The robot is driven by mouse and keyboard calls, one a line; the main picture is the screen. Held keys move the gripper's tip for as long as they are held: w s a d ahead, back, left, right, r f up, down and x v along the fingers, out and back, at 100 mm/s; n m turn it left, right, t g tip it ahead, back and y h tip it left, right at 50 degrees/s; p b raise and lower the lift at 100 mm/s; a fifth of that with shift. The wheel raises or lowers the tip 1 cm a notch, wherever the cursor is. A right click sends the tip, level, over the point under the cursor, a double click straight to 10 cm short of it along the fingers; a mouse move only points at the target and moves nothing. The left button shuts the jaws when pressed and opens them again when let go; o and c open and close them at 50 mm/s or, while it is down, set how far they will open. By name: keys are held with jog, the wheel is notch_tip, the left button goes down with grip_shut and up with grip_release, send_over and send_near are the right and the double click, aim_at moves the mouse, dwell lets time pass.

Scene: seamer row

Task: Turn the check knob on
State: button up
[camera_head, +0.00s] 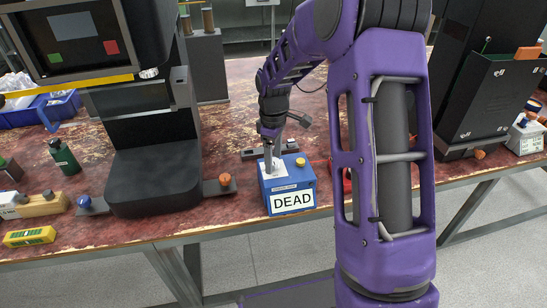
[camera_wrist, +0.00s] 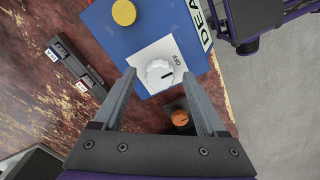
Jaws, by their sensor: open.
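The blue box (camera_head: 289,188) marked DEAD stands on the worn red bench in the head view. In the wrist view, a white round knob (camera_wrist: 160,73) sits on a white plate (camera_wrist: 153,52) on the blue box. The word OFF is printed beside the knob, and a dark mark shows on the knob's face. I take this for the check knob. My gripper (camera_wrist: 159,76) is open, its two fingers on either side of the knob; I cannot tell whether they touch it. In the head view my gripper (camera_head: 270,152) is over the box and hides the knob.
A yellow button (camera_wrist: 124,12) is on the same box. An orange knob (camera_wrist: 180,118) lies near the right finger in the wrist view. A dark bar with small labels (camera_wrist: 78,70) lies left. A black machine (camera_head: 152,178) stands left of the box in the head view.

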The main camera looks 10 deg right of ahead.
grip_shut()
dwell(0.3)
jog(key=shift+m, duration=0.3)
jog(key=m, duration=0.3)
jog(key=shift+r+m+p, duration=0.1)
jog(key=shift+m+p, duration=0.2)
jog(key=shift+p, duration=0.05)
jog(key=m, duration=0.4)
jog(key=shift+m+p, duration=0.3)
jog(key=shift+p, duration=0.05)
jog(key=m+p, duration=0.1)
jog(key=m, duration=0.4)
jog(key=shift+m+p, duration=0.3)
jog(key=shift+m, duration=1.7)
